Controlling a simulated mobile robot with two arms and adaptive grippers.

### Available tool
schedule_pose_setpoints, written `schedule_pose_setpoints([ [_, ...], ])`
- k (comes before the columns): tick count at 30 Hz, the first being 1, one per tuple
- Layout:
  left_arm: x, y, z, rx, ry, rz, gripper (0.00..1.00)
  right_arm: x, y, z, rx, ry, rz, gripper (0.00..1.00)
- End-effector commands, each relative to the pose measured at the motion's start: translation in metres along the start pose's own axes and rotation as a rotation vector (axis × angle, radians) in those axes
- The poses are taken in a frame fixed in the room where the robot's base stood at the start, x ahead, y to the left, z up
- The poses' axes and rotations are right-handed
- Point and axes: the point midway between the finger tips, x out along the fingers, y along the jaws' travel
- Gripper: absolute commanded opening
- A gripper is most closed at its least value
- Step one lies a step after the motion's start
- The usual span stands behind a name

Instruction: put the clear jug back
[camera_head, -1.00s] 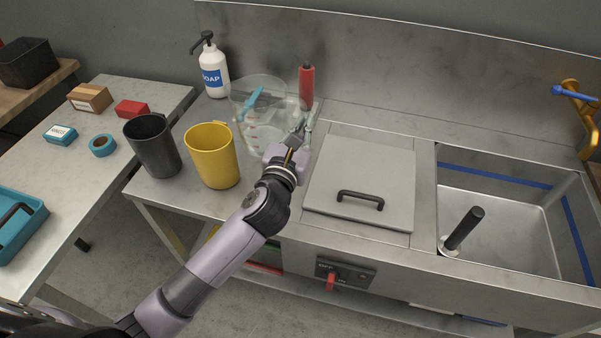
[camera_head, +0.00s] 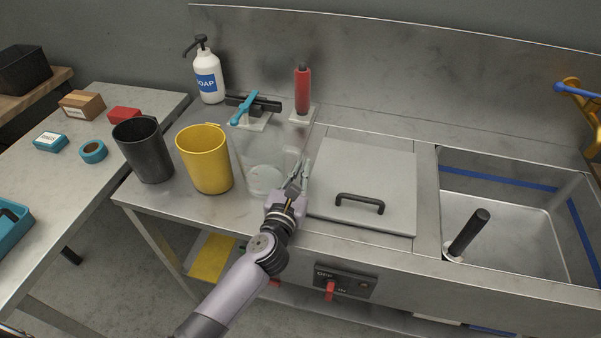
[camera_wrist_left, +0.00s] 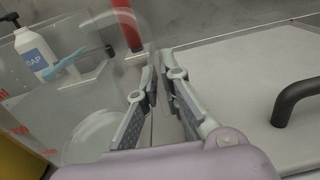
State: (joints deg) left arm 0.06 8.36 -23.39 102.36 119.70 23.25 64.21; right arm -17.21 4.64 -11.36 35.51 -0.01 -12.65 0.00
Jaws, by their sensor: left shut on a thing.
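The clear jug (camera_head: 262,150) is see-through and hard to make out. It stands upright at or just above the steel counter, right of the yellow cup; I cannot tell if its base touches. My left gripper (camera_head: 300,177) is shut on the jug's right side. In the left wrist view, the jug (camera_wrist_left: 75,120) with red marks fills the left, and the fingers (camera_wrist_left: 155,95) close on its edge. Whether they hold a handle or the wall is unclear. My right gripper is not in view.
A yellow cup (camera_head: 205,160) and a dark cup (camera_head: 143,150) stand left of the jug. A lidded panel (camera_head: 365,175) and sink (camera_head: 500,225) lie right.

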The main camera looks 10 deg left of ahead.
Motion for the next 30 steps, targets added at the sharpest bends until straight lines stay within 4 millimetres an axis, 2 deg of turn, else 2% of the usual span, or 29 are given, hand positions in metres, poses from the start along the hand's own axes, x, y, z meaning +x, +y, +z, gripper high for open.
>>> schedule_pose_setpoints([
  [8, 0.0002, 0.0, -0.0031, 0.002, -0.002, 0.0, 0.0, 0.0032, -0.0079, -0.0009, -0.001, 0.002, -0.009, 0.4],
  [9, 0.0, 0.0001, -0.0026, 0.001, 0.0, 0.001, 0.09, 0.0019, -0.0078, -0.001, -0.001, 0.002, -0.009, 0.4],
  [17, 0.0, 0.0001, -0.0025, 0.001, 0.0, 0.0, 0.27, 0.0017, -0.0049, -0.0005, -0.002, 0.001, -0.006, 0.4],
  [28, 0.0001, 0.0003, 0.0032, 0.001, -0.001, 0.0, 0.27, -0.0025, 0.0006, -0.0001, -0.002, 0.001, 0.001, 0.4],
  [30, -0.0081, 0.0, -0.0012, 0.0, 0.003, 0.0, 0.27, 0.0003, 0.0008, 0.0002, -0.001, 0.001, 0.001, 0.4],
])
